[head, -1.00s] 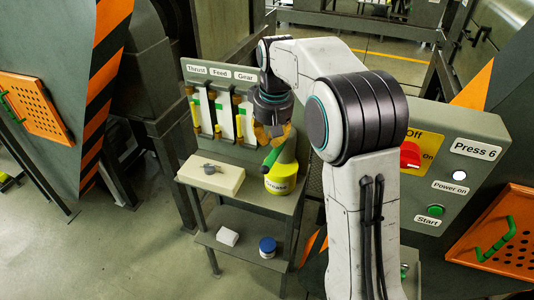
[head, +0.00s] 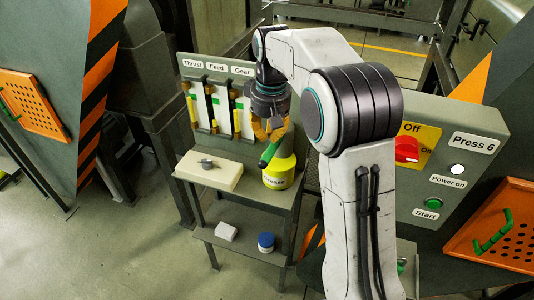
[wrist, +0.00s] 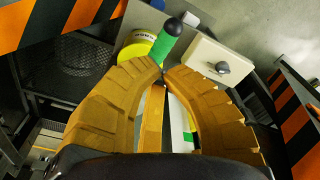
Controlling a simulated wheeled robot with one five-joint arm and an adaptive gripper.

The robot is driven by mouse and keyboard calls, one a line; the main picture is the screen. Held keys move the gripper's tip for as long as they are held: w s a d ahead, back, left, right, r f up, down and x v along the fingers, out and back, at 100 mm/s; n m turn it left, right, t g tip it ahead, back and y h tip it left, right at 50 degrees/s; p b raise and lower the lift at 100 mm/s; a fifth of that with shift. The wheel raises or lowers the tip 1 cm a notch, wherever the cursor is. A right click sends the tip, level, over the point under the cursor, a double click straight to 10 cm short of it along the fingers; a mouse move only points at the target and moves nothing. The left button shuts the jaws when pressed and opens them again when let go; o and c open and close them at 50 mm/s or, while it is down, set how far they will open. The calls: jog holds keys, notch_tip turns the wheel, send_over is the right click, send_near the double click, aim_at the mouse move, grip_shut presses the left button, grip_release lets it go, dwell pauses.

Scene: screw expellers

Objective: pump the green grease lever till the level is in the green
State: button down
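The green grease lever (head: 270,153) has a black end and slants down to the left over the yellow grease pot (head: 279,173). My gripper (head: 269,136) is over the upper part of the lever. In the wrist view the lever (wrist: 166,43) lies just beyond my fingertips, its near end partly hidden by the left finger. The fingertips (wrist: 163,72) are nearly together; I see no lever between them. Three upright gauges, labelled Thrust (head: 192,108), Feed (head: 213,108) and Gear (head: 238,116), have green bands and yellow parts. Their exact levels are too small to read.
A cream box (head: 209,170) with a grey knob shares the stand's top with the pot. A white block (head: 226,231) and a blue-lidded jar (head: 266,242) are on the lower shelf. The Press 6 panel (head: 447,160) stands at right. Open floor is at left.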

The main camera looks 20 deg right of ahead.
aim_at(268, 157)
jog(key=shift+w+f, duration=0.15)
jog(key=shift+f, duration=1.25)
jog(key=shift+w+f, duration=0.15)
jog(key=shift+f, duration=1.25)
jog(key=shift+f, duration=0.15)
notch_tip(268, 157, down, 4)
jog(key=b, duration=0.3)
jog(key=shift+f+b, duration=0.15)
jog(key=shift+b, duration=0.15)
jog(key=s, duration=0.1)
jog(key=s+r+b, duration=0.1)
jog(key=s, duration=0.1)
jog(key=shift+d+r, duration=0.1)
